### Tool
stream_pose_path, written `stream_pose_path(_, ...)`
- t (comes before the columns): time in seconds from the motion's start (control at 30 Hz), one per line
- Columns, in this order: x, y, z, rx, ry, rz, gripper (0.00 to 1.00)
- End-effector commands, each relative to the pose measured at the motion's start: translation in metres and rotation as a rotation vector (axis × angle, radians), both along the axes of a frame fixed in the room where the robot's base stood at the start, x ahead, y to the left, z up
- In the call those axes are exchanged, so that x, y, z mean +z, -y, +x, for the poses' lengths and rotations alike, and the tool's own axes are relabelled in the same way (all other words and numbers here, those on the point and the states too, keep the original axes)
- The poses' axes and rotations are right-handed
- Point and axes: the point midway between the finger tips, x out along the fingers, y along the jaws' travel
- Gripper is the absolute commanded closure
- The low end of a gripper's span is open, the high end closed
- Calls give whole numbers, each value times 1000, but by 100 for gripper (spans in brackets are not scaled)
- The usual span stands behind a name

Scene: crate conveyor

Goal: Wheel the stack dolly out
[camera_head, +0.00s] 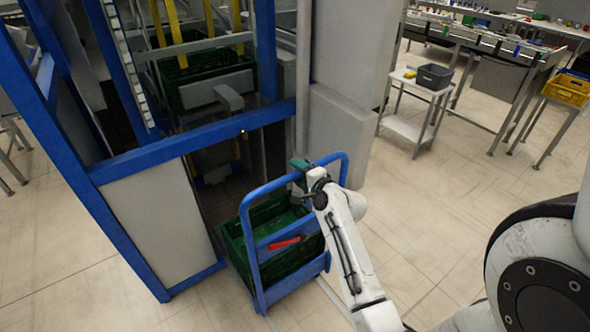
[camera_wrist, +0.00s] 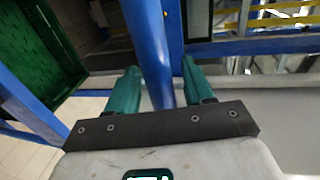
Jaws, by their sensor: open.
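The stack dolly (camera_head: 253,262) has a blue tubular frame and handle and stands at the low opening of the blue-framed machine. A green crate (camera_head: 236,246) sits on it, with a red object (camera_head: 284,243) showing in the crate area. My gripper (camera_head: 299,172) is at the top bar of the dolly's handle. In the wrist view, the two green fingers of my gripper (camera_wrist: 159,75) are apart, with the blue handle bar (camera_wrist: 150,45) running between them. I cannot tell whether either finger touches the bar. The green crate (camera_wrist: 42,50) shows at the left there.
The machine's blue frame (camera_head: 195,140) and grey panels (camera_head: 160,225) border the dolly at the left and back. A grey cabinet (camera_head: 338,130) stands close behind on the right. A small white table (camera_head: 408,127) with a dark bin (camera_head: 434,76) is farther right. Tiled floor (camera_head: 420,215) lies open between.

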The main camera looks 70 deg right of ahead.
Motion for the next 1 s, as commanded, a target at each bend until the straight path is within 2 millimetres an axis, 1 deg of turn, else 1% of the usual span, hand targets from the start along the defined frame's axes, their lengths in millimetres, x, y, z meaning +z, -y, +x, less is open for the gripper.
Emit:
stream_pose_path(0.03,0,3,5,0,0,0,48)
stream_pose_path(0.2,-3,8,12,0,-1,-1,48)
stream_pose_path(0.47,-3,8,13,0,-1,-1,48)
stream_pose_path(0.57,-3,8,13,0,-1,-1,56)
stream_pose_path(1.0,-3,8,13,0,-1,0,98)
